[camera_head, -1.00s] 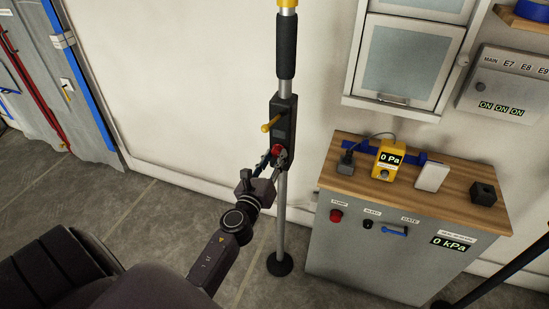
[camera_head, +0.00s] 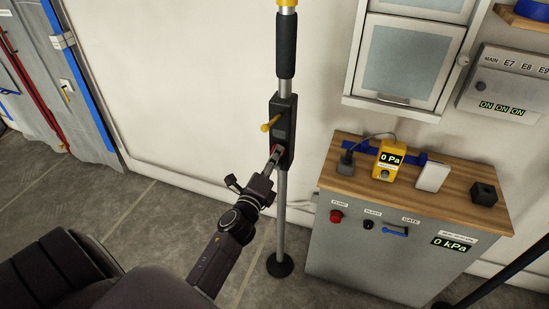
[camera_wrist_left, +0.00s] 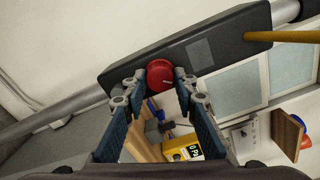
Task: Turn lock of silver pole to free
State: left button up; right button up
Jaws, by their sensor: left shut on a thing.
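The silver pole (camera_head: 281,215) stands upright on a round black foot, with a dark lock box (camera_head: 284,112) partway up. A yellow handle (camera_head: 270,124) sticks out from the box. The round red lock knob (camera_wrist_left: 160,73) sits on the box face and has a thin pale mark line. My left gripper (camera_head: 275,157) reaches up from below left to the knob. In the left wrist view my left gripper (camera_wrist_left: 158,88) has its two fingertips on either side of the knob, shut on it. In the head view the fingers mostly hide the knob. My right gripper is not in view.
A grey cabinet with a wooden top (camera_head: 345,190) stands right of the pole, carrying a yellow gauge (camera_head: 389,160) reading 0 Pa. A wall cabinet (camera_head: 402,60) hangs above. Blue-edged sheeting (camera_head: 60,90) is at the left. The floor left of the pole is clear.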

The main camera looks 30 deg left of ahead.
pick_arm(q)
jog(key=shift+n+p, duration=0.4)
jog(key=shift+n, duration=3.2)
jog(key=o, duration=1.2)
jog(key=shift+c, duration=0.2)
jog(key=v, duration=1.2)
